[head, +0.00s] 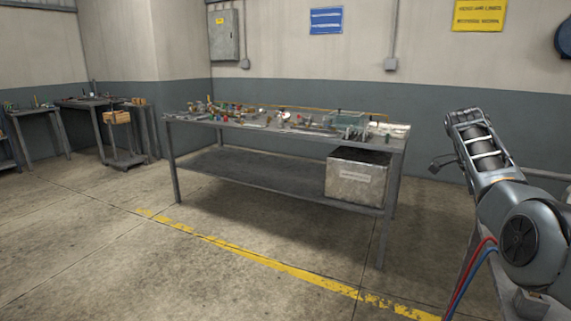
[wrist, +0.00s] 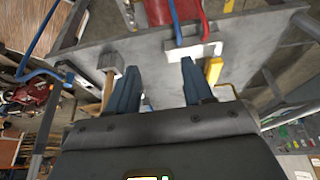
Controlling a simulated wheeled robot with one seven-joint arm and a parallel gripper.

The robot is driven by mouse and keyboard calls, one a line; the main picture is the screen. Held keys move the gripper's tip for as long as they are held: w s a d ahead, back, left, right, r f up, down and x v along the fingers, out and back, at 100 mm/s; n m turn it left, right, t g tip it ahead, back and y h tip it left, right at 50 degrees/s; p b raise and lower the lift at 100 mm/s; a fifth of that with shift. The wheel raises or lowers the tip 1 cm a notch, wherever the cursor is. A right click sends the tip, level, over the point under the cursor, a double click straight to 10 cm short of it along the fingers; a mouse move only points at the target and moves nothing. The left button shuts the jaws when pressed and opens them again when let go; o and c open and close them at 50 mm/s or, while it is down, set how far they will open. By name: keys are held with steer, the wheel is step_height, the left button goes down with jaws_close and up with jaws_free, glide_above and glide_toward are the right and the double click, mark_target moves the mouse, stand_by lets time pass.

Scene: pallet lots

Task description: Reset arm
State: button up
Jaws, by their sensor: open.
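My arm shows at the right edge of the head view, raised and bent, with red and blue cables near its lower part. My gripper (wrist: 158,88) shows in the wrist view, with two dark blue fingers spread apart. Nothing sits between the fingertips. In the head view I cannot make out the gripper's fingers. Beyond the fingers, the wrist view shows a grey surface (wrist: 255,35) with red and blue cables or tubes above it.
A long metal workbench (head: 185,119) stands mid-room, cluttered with small parts. A metal box (head: 355,180) sits on its lower shelf. Smaller tables (head: 55,108) and a wooden box (head: 117,117) are at the left. Open concrete floor with a yellow line (head: 250,256) lies in front.

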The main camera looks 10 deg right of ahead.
steer(key=s+a+f+n+t+h, duration=0.1)
steer(key=s+a+f+n+t, duration=0.2)
steer(key=f, duration=0.9)
steer(key=s+a+f+n+t+h, duration=0.1)
steer(key=s+a+f+n, duration=0.2)
steer(key=f, duration=1)
steer(key=s+a+f+n+t+p, duration=0.1)
steer(key=s+a+f+n+t, duration=0.4)
steer(key=s+a+f+n, duration=0.5)
steer(key=s+a+r+n+t+y, duration=0.25)
steer(key=s+a, duration=0.45)
steer(key=s, duration=0.4)
steer(key=s+a+r+n+t+y, duration=0.15)
steer(key=s+a+r, duration=0.35)
steer(key=s, duration=0.5)
steer(key=s+a+r+n+t, duration=0.2)
steer(key=s+a+r+n, duration=0.1)
steer(key=s+r, duration=0.4)
steer(key=s+a+r+n+t+y+p, duration=0.1)
steer(key=s+r, duration=0.5)
steer(key=r, duration=0.8)
steer(key=a+n+t, duration=0.1)
steer(key=a, duration=0.1)
steer(key=shift+s+a+r+n+t, duration=0.15)
steer(key=shift+s+a+n+t, duration=0.25)
